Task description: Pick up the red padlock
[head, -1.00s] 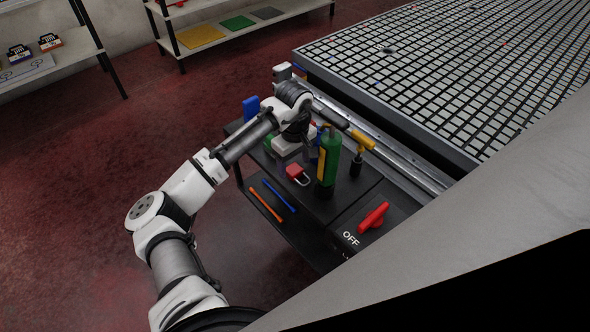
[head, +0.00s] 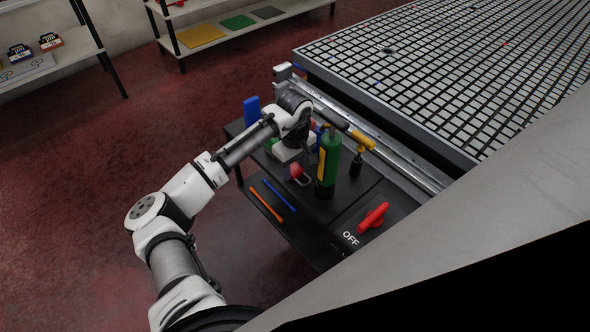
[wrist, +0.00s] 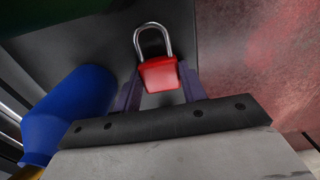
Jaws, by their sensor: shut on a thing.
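The red padlock (wrist: 160,74) with its silver shackle shows at the top middle of the wrist view, between the two fingers of my gripper (wrist: 160,86). My gripper is shut on the padlock's red body, with the shackle pointing away from the palm. In the head view the padlock (head: 296,171) shows partly, beside my gripper (head: 293,162), whose fingers are mostly hidden there. I cannot tell whether the padlock touches the black table top.
A green bottle (head: 328,160) stands just right of the padlock. A blue object (wrist: 65,115) is close to my gripper's left in the wrist view.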

